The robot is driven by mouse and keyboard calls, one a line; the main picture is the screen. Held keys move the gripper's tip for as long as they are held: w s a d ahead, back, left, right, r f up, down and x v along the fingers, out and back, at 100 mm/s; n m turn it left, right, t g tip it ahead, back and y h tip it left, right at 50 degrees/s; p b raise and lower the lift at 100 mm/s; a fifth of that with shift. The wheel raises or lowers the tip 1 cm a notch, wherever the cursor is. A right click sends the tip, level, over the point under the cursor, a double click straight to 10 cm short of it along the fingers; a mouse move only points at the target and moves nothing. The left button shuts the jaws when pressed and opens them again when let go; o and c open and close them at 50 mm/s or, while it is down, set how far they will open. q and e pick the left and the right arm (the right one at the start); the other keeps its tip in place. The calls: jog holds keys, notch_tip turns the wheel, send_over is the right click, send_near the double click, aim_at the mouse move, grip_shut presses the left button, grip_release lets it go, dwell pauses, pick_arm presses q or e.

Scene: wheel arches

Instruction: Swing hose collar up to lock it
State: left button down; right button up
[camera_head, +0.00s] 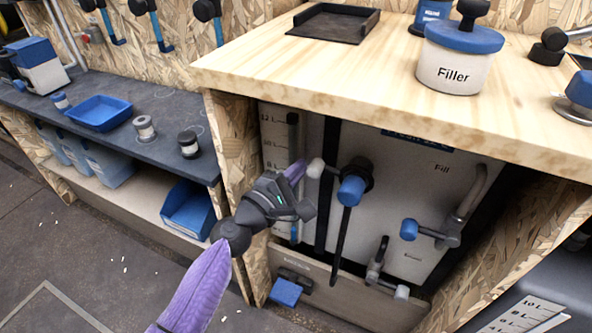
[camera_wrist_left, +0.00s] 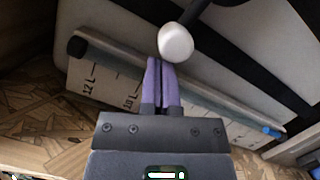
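Under the wooden bench, a blue collar (camera_head: 351,191) sits on a black fitting on the pale tank panel, with a dark hose hanging below it. A short lever with a pale rounded knob (camera_head: 315,168) reaches left from the fitting. The pale knob also shows in the left wrist view (camera_wrist_left: 176,43). My left gripper (camera_head: 297,171) has its purple fingers pointing at this knob, just left of it. In the left wrist view the fingers (camera_wrist_left: 161,72) are close together with nothing seen between them, tips just below the knob; contact is unclear. My right gripper is out of view.
The tank panel (camera_head: 410,265) carries a blue-knobbed valve (camera_head: 410,229) at right and a pale-tipped lever (camera_head: 401,292) lower down. The bench top (camera_head: 330,62) overhangs above. The bench's wooden side wall (camera_head: 228,150) stands close left of my gripper.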

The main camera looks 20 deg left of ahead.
pick_arm(q)
jog(key=d+r+m+g+p, duration=0.1)
jog(key=d+r+m+p, duration=0.2)
jog(key=r+m+p, duration=0.4)
jog(key=p, duration=0.3)
jog(key=shift+d+g, duration=0.35)
jog(key=shift+g, duration=0.05)
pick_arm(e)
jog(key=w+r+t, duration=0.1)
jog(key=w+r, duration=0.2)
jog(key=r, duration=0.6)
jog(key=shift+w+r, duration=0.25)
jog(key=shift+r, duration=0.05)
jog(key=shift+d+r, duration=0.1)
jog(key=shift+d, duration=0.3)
